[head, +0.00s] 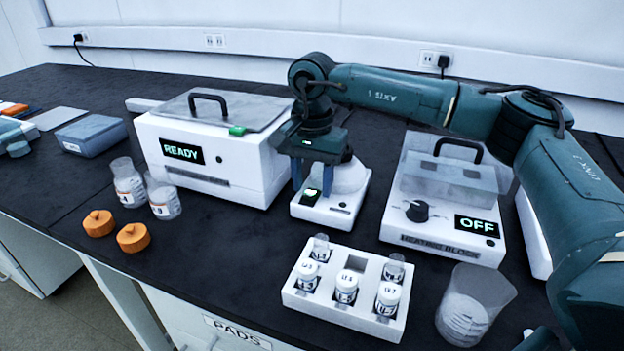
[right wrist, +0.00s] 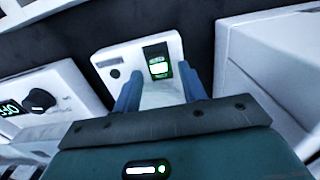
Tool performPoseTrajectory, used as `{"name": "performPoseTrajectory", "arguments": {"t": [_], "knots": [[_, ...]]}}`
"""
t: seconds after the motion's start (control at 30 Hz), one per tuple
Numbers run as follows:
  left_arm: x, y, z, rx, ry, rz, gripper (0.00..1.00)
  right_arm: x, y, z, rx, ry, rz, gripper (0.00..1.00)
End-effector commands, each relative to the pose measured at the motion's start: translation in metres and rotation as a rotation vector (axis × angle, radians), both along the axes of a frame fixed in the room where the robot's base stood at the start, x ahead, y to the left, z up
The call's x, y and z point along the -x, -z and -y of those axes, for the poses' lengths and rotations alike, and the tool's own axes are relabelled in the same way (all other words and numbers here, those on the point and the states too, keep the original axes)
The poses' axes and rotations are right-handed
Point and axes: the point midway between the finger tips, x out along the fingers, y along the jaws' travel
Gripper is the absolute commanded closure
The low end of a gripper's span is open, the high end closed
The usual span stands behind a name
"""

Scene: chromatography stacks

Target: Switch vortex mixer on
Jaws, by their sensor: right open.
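The vortex mixer (head: 340,205) is a small white unit between the white box reading READY and the heating block. Its rocker switch (head: 311,196) has a lit green face and is on the mixer's front left. In the right wrist view the switch (right wrist: 158,62) shows its green light in a black frame. My right gripper (head: 312,180) is open, fingers pointing down over the mixer at the switch. In the right wrist view its two blue fingers (right wrist: 160,74) stand either side of the switch's line; contact cannot be told. My left gripper is out of view.
The READY box (head: 225,180) stands left of the mixer. The heating block (head: 425,225), reading OFF, stands to the right. A white vial rack (head: 330,304) is in front, beside a clear beaker (head: 470,305). Beakers (head: 128,183) and orange caps (head: 132,237) stand at left.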

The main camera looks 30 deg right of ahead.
Motion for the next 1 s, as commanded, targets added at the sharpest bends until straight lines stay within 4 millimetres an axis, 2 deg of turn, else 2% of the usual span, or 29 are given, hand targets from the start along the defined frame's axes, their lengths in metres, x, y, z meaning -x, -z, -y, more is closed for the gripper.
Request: {"name": "performPoseTrajectory", "arguments": {"t": [0.17,0.4,0.6,0.8,1.0], "knots": [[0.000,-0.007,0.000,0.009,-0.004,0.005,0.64,-0.001,-0.024,0.000,-0.002,0.000,0.004,0.58],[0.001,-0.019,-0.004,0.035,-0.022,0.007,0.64,-0.001,-0.079,0.000,-0.002,0.000,0.005,0.58],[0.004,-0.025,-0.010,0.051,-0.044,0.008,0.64,-0.001,-0.114,0.000,-0.001,0.000,0.001,0.58],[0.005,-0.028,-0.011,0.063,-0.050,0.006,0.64,-0.001,-0.130,0.000,-0.001,-0.001,0.000,0.58],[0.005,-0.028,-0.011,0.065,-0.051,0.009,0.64,-0.001,-0.131,0.000,-0.001,-0.001,0.000,0.58]]}}
